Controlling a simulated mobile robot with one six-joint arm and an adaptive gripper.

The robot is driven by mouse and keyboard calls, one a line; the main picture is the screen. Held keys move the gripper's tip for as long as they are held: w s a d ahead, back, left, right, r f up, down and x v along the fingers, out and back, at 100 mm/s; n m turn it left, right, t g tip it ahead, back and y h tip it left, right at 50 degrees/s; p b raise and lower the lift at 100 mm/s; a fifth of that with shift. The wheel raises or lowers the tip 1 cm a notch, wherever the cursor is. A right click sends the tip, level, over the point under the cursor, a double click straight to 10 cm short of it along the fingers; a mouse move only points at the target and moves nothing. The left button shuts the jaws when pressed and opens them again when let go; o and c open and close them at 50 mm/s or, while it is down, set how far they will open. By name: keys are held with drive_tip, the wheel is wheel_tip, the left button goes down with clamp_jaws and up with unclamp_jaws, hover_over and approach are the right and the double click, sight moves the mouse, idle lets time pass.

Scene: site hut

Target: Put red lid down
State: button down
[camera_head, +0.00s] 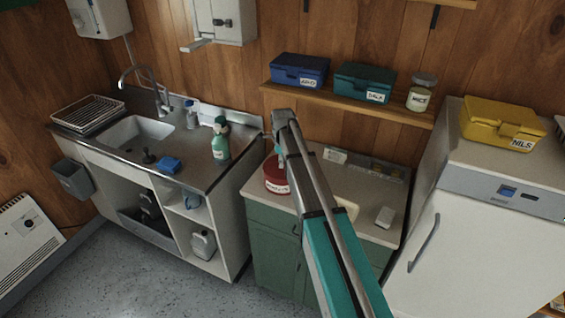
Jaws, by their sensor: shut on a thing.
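A red round container with a white label (276,183) stands on the counter of the green cabinet. The red lid (271,162) is at its top, partly hidden by my arm. My gripper (278,158) points down at the lid and is shut on it. The fingertips are small and partly hidden behind my wrist. I cannot tell whether the lid rests on the container or is slightly above it.
The green cabinet's counter (372,212) has a small white block (385,217) at right and a grey organiser (365,165) behind. A shelf (350,103) with boxes and a jar hangs above. A white fridge stands right.

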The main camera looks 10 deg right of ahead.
drive_tip(key=c, duration=0.5)
unclamp_jaws()
drive_tip(key=shift+f, duration=0.1)
drive_tip(key=shift+c, duration=0.2)
wheel_tip(320, 180, up, 14)
drive_tip(key=p, duration=1.4)
drive_tip(key=shift+a, duration=0.15)
drive_tip(key=shift+f, duration=0.1)
drive_tip(key=shift+s, duration=0.1)
drive_tip(key=s+n, duration=2.4)
drive_tip(key=s, duration=0.5)
